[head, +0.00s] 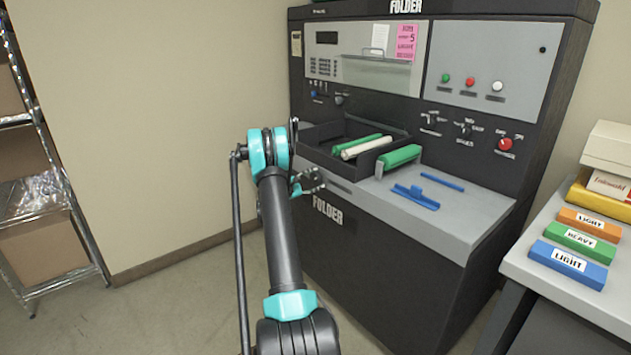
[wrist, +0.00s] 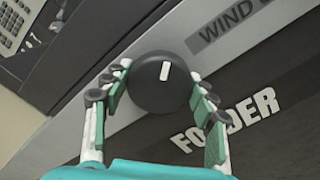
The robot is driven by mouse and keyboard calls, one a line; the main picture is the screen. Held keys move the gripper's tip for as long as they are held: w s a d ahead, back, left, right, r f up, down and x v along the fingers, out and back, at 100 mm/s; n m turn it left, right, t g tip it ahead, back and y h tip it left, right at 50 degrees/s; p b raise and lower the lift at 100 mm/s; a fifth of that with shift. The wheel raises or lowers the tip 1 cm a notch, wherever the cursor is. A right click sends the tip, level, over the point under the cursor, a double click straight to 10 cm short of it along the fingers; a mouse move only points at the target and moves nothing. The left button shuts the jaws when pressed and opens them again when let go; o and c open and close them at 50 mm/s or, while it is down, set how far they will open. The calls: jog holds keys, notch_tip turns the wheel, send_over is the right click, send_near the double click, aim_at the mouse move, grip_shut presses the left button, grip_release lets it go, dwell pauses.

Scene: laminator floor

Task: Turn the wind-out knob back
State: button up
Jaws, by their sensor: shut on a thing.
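The wind-out knob (wrist: 154,88) is a round black knob with a white pointer mark, on the grey front strip of the folder. In the wrist view the mark points nearly straight up, and a label beginning "WIND" is beside the knob at upper right. My gripper (wrist: 162,92) is shut on the knob, with one finger on its left and one on its right. In the head view my gripper (head: 308,182) is at the front left edge of the folder, and the knob cannot be made out there.
The folder (head: 400,270) has an open tray (head: 322,133) with green and cream rollers above the strip. Blue pieces (head: 416,197) lie on its grey top. A side table (head: 520,262) with labelled blocks stands at right, a wire shelf (head: 50,200) at left. Floor is clear left of the folder.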

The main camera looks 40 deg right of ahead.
jog(key=n, duration=0.5)
jog(key=shift+n, duration=2.5)
jog(key=shift+c, duration=0.2)
jog(key=shift+o, duration=0.2)
jog(key=o, duration=1.2)
jog(key=shift+c, duration=0.2)
jog(key=a, duration=1.2)
jog(key=shift+s, duration=0.45)
jog(key=shift+a, duration=0.1)
